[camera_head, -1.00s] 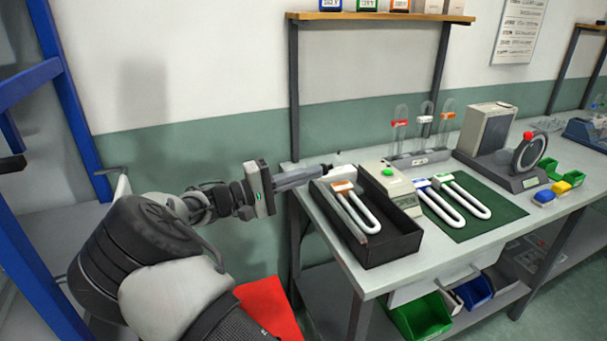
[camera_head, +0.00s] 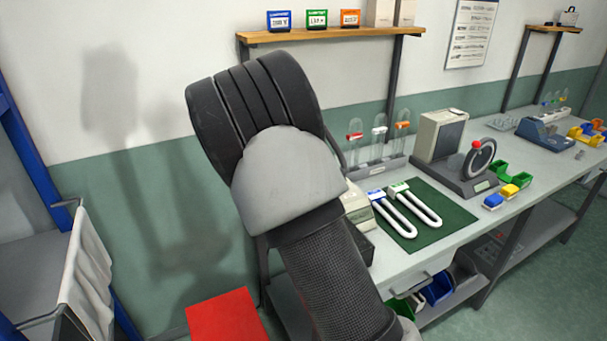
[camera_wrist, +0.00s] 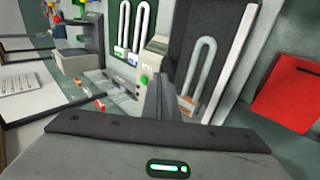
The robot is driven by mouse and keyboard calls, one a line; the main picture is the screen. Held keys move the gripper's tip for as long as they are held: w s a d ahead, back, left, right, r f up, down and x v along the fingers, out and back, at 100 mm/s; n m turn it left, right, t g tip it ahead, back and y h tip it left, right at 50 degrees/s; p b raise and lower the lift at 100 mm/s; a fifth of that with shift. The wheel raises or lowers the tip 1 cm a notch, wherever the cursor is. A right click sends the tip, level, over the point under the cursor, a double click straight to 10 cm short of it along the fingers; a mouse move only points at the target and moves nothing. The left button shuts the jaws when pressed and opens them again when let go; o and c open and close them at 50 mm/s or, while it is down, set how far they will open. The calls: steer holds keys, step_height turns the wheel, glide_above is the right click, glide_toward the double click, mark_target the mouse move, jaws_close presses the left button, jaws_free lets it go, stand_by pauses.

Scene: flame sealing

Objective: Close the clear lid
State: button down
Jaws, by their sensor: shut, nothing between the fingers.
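A black box (camera_wrist: 212,22) with a U-shaped tube (camera_wrist: 201,65) inside shows in the wrist view; the tube has an orange label. A pale strip (camera_wrist: 236,60) runs along the tube's right side; I cannot tell whether it is part of the clear lid. I cannot make out the lid clearly in any view. My gripper (camera_wrist: 160,92) is shut and empty, in front of the box in the wrist view; its distance from the box is unclear. In the head view my arm hides the gripper and most of the box (camera_head: 370,249).
A white device (camera_head: 356,203) with a green button stands beside the box. Two U-shaped tubes (camera_head: 418,205) lie on a green mat (camera_head: 452,211). Upright glass tubes (camera_head: 378,140) stand behind.

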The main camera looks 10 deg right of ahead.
steer(key=d+f+y+p, duration=0.1)
steer(key=d+f+y, duration=0.1)
steer(key=w+d+f+g+y+p, duration=0.1)
steer(key=d+f, duration=0.1)
steer(key=d+f+y+p, duration=0.1)
steer(key=d+y, duration=0.1)
steer(key=d, duration=0.1)
steer(key=shift+w+f+y, duration=0.3)
steer(key=shift+w+f, duration=0.1)
steer(key=shift+w+d+f+b, duration=0.2)
steer(key=shift+d+f+b, duration=0.25)
steer(key=shift+f, duration=0.5)
steer(key=shift+d+f, duration=0.15)
steer(key=shift+s+f+g, duration=0.15)
steer(key=shift+g, duration=0.15)
